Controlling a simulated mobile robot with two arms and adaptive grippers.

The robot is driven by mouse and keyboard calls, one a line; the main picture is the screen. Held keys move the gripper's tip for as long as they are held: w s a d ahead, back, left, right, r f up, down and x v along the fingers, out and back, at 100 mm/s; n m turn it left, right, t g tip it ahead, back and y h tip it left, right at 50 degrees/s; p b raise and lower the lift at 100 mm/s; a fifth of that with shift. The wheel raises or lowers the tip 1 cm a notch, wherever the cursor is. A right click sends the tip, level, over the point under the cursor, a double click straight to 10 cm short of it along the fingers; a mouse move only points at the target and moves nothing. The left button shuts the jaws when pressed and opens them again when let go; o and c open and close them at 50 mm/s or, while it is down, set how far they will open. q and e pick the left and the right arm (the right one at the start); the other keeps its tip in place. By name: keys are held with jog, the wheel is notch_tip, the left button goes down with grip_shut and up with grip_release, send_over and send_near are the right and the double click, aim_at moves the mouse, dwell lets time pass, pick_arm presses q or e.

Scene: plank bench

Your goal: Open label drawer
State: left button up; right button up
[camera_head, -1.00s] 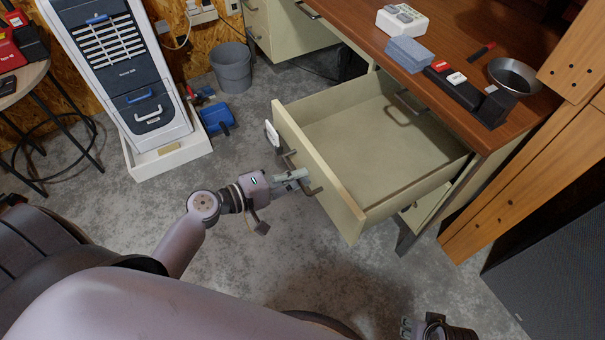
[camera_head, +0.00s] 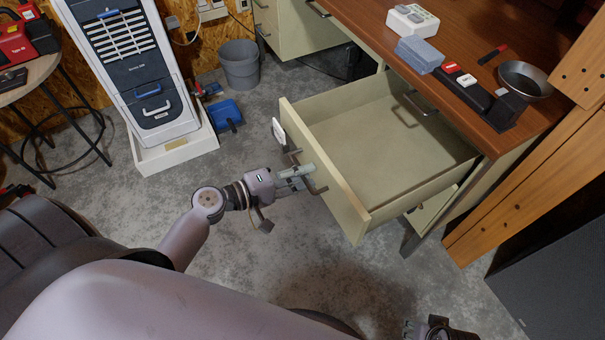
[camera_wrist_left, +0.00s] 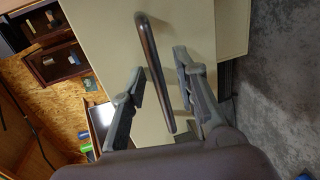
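The cream drawer (camera_head: 352,215) under the wooden desk stands pulled far out, and its inside is empty. A white label plate (camera_head: 278,134) sits near the left end of its front. The dark bar handle (camera_head: 318,189) is on the front panel; it also shows in the left wrist view (camera_wrist_left: 152,62). My left gripper (camera_head: 305,179) is at the handle. In the left wrist view its fingers (camera_wrist_left: 157,80) are apart, one on each side of the bar, with gaps visible. My right gripper (camera_head: 412,328) is only partly in view at the bottom edge, away from the drawer.
The desktop (camera_head: 375,28) holds a white box (camera_head: 411,20), blue-grey stack (camera_head: 419,54), black holder (camera_head: 465,92) and metal pan (camera_head: 524,80). A grey bin (camera_head: 240,65), tall white unit (camera_head: 125,70) and blue dustpan (camera_head: 227,114) stand behind. Floor (camera_head: 250,265) before the drawer is clear.

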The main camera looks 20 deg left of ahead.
pick_arm(q)
jog(key=v, duration=1.2)
jog(key=shift+d, duration=0.1)
